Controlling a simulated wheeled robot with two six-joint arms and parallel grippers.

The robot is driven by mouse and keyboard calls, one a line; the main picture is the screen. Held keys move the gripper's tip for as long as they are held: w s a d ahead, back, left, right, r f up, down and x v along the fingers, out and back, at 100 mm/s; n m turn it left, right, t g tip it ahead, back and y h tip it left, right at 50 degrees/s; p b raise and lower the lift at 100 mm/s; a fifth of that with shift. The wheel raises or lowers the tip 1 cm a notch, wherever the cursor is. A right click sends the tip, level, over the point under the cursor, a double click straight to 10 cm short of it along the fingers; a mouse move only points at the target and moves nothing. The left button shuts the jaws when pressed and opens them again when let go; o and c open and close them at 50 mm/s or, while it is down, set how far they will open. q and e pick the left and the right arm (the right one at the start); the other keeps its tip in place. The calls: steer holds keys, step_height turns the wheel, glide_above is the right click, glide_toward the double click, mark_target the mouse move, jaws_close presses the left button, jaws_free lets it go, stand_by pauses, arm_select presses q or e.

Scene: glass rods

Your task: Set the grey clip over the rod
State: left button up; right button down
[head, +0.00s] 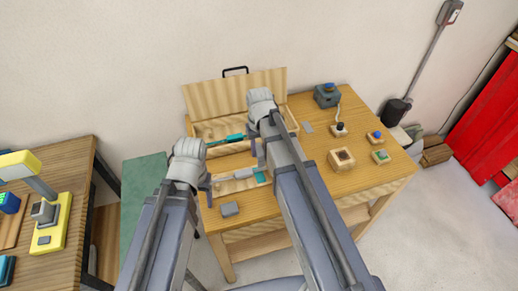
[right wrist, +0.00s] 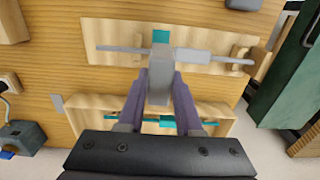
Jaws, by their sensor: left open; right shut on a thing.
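A thin grey rod (right wrist: 119,48) lies across a pale wooden holder (right wrist: 98,30), with a thicker light-grey section (right wrist: 192,55) and a teal piece (right wrist: 160,36) at the holder. In the head view the holder (head: 225,186) sits at the table's front left. My right gripper (head: 259,155) is shut on the grey clip (right wrist: 158,82), which overlaps the rod's middle in the right wrist view. I cannot tell whether clip and rod touch. My left gripper (head: 206,186) is open near the holder's left end.
An open wooden case (head: 225,97) with teal-and-grey pieces stands behind the holder. A grey block (head: 229,209) lies in front. Small wooden blocks and a dark box (head: 327,95) stand to the right on the table (head: 375,179).

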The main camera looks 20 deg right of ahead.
arm_select(q)
steer(key=shift+f, duration=0.15)
arm_select(e)
steer(key=shift+f, duration=0.15)
arm_select(q)
step_height(320, 180, down, 8)
steer(key=b, duration=0.8)
steer(key=shift+f, duration=0.1)
arm_select(e)
step_height(320, 180, down, 8)
steer(key=shift+f, duration=0.15)
steer(key=c, duration=0.5)
jaws_free()
step_height(320, 180, up, 8)
steer(key=p, duration=0.7)
arm_select(q)
step_height(320, 180, up, 7)
arm_select(e)
steer(key=s+a+n+h, duration=0.1)
steer(key=s+a+n, duration=0.2)
steer(key=s+a, duration=0.7)
steer(key=s, duration=0.4)
steer(key=shift+s+a+f, duration=0.15)
steer(key=shift+a+f, duration=0.1)
steer(key=shift+f, duration=0.1)
